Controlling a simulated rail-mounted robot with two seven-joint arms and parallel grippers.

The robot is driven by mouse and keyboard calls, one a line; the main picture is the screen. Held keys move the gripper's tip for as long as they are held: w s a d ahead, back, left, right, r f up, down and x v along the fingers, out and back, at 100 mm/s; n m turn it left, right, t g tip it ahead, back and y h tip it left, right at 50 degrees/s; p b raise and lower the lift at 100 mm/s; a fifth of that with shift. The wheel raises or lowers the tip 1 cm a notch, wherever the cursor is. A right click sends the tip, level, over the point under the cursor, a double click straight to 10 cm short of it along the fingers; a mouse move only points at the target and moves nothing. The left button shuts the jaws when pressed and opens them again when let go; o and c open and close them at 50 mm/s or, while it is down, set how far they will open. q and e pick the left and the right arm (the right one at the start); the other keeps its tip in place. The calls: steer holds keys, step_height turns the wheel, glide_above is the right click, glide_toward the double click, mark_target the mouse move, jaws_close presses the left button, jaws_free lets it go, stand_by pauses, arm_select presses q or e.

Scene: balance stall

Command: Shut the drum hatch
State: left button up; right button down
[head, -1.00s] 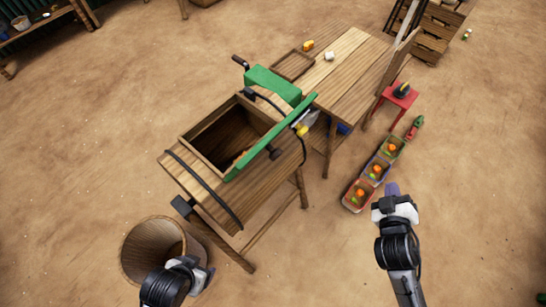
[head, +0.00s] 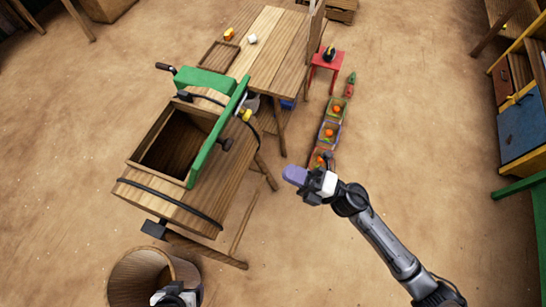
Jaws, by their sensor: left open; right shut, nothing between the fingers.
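The wooden drum (head: 172,205) stands on a wooden frame at left of centre. Its rectangular hatch opening (head: 172,142) is uncovered and dark inside. A green hatch lid (head: 209,138) stands on edge along the right side of the opening, seen nearly edge-on, with a dark knob (head: 226,144) on its outer side. My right gripper (head: 294,175) is shut and empty, to the right of the drum and apart from the lid. My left gripper (head: 174,292) is open at the bottom edge, over the woven basket, and partly cut off.
The woven basket (head: 122,277) stands below the drum. A wooden table (head: 281,60) stands behind it. A red stool (head: 324,68) and a row of small crates (head: 330,135) with orange items lie right of the table. A blue-and-yellow cabinet (head: 523,125) is at far right. Open floor lies between.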

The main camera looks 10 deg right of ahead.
steer(key=p+x, duration=0.2)
steer(key=x, duration=1.1)
